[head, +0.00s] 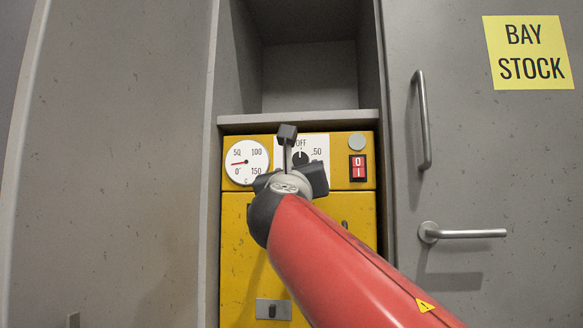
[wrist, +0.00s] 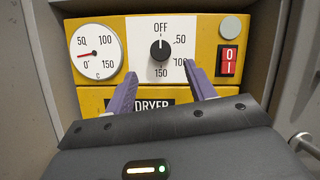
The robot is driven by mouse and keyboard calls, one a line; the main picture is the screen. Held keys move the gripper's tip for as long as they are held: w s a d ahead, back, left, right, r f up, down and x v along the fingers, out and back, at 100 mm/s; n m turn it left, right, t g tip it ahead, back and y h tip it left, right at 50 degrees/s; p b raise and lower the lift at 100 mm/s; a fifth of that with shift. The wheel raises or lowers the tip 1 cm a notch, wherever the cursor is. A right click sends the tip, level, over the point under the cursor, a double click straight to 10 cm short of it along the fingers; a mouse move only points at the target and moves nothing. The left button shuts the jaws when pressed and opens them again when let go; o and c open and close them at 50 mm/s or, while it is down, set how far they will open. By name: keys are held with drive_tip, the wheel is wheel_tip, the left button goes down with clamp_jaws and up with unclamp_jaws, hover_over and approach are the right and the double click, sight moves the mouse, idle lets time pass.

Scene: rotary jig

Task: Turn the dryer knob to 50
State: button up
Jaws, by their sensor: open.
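The dryer knob (wrist: 160,50) is a black round knob on a white dial plate (wrist: 178,70) marked OFF, 50, 100 and 150. Its white line points up at OFF. In the head view the knob (head: 300,158) shows partly beside my arm. My gripper (wrist: 160,70) is open, with its two purple fingers apart below and to either side of the knob. They point toward the panel and nothing is between them. I cannot tell whether a fingertip touches the plate. In the head view my wrist hides the fingers.
The yellow dryer (head: 236,240) sits in a grey cabinet bay under an open shelf (head: 310,77). A temperature gauge (wrist: 96,54) is left of the dial, its red needle between 0 and 50. A red rocker switch (wrist: 228,62) is at right. A door handle (head: 460,233) is further right.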

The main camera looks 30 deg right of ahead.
sight(300, 162)
drive_tip(key=p+x, duration=0.2)
drive_tip(key=x, duration=0.5)
drive_tip(key=shift+w+d+p, duration=0.1)
drive_tip(key=shift+d+p, duration=0.1)
drive_tip(key=shift+p, duration=0.2)
drive_tip(key=c, duration=1)
